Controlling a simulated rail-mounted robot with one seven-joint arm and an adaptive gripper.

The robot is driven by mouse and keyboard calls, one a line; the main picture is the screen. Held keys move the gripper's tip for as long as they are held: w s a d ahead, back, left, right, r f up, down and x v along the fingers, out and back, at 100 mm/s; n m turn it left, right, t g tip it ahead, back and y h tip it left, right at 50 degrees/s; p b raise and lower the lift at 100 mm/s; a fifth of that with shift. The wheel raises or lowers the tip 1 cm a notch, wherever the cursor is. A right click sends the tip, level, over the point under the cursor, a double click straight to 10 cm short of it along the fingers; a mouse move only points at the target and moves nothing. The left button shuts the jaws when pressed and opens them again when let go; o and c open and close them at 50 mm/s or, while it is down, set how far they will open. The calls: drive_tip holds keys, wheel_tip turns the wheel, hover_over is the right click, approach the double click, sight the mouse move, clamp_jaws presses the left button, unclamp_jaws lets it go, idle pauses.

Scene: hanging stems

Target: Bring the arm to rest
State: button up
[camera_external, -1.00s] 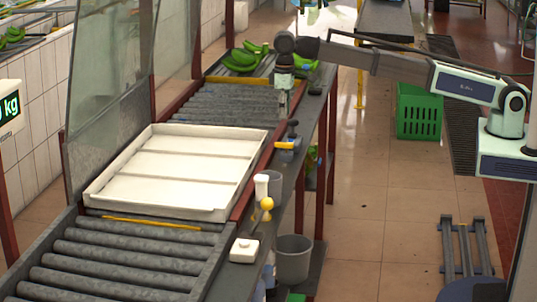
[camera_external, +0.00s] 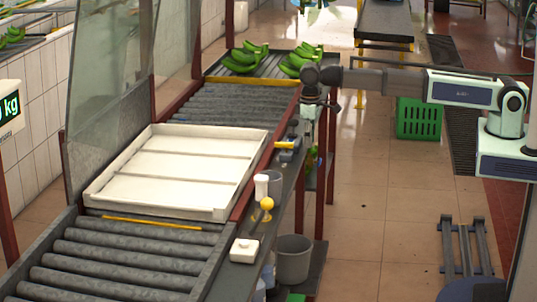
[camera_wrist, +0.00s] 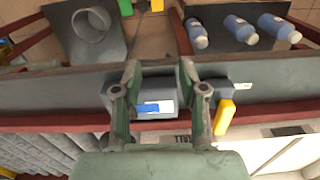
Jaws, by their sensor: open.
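My arm (camera_external: 440,85) reaches in from the right, stretched nearly level. My gripper (camera_external: 308,115) hangs down at its end, over the narrow side ledge of the roller conveyor. In the wrist view my gripper (camera_wrist: 158,72) is open, its two fingers spread with nothing held. A grey box with a white and blue label (camera_wrist: 155,103) shows between and beyond the fingers; I cannot tell its distance from them.
Green bananas (camera_external: 244,60) lie at the conveyor's far end. A white tray (camera_external: 100,188) sits on the rollers. A yellow-handled tool (camera_external: 285,145) lies on the ledge near my gripper. A green crate (camera_external: 418,118) stands on the floor, which has clear room around it.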

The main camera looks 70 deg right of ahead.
drive_tip(key=s+d+f, duration=0.7)
drive_tip(key=s+f, duration=0.2)
drive_tip(key=s, duration=0.2)
drive_tip(key=s+d+f, duration=0.6)
drive_tip(key=s+f, duration=0.3)
drive_tip(key=s, duration=0.3)
drive_tip(key=s+f+g, duration=0.3)
drive_tip(key=s+f, duration=0.6)
drive_tip(key=s, duration=0.5)
drive_tip(key=s+f+g, duration=0.3)
drive_tip(key=s+f, duration=0.6)
drive_tip(key=s, duration=0.5)
drive_tip(key=shift+f+m+g, duration=0.15)
drive_tip(key=shift+m+g, duration=0.25)
